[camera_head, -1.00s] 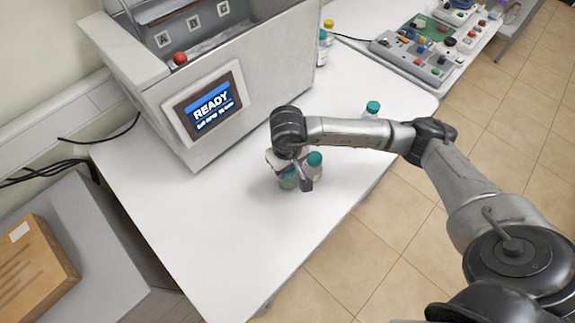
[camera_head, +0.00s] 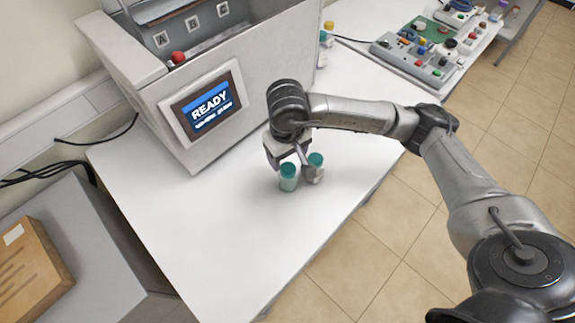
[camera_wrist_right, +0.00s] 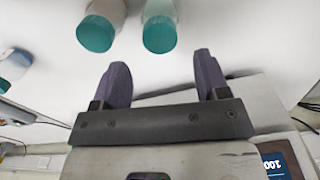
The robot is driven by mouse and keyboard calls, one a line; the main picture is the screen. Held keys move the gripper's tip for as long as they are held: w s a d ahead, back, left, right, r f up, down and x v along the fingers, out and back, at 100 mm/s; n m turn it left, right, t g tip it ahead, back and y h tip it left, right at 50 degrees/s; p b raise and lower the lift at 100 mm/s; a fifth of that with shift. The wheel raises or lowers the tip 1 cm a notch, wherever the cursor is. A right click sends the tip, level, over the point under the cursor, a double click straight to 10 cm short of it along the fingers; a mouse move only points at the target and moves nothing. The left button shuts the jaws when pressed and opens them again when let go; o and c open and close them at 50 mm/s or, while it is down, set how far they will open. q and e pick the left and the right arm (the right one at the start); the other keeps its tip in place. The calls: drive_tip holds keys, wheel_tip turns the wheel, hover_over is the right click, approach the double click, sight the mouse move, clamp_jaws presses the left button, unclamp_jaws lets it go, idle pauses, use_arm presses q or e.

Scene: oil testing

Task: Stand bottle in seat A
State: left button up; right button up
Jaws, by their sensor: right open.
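Two clear bottles with teal caps stand upright side by side on the white table: the front one (camera_head: 288,178) and a rear one (camera_head: 316,162), partly covered by a finger. My right gripper (camera_head: 292,160) is open and empty, close above and behind them. In the right wrist view its two dark fingers (camera_wrist_right: 161,64) are spread, with nothing between them. Two teal-capped bottles (camera_wrist_right: 97,33) (camera_wrist_right: 159,33) show beyond the tips there. The label A (camera_head: 161,39) is on the machine's inside wall; the seat below it is hidden by the housing. My left gripper is out of view.
The grey machine (camera_head: 140,75) with a READY screen (camera_head: 209,103) and a red button (camera_head: 177,57) stands at the back left. Other bottles (camera_head: 325,38) stand beside it. The white table (camera_head: 220,230) is bare in front. A side table (camera_head: 500,25) holds electronics.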

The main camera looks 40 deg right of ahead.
wheel_tip(320, 180, up, 5)
drive_tip(key=shift+f+b, duration=0.15)
drive_tip(key=shift+b, duration=0.35)
drive_tip(key=shift+o, duration=0.5)
drive_tip(key=shift+r, duration=0.55)
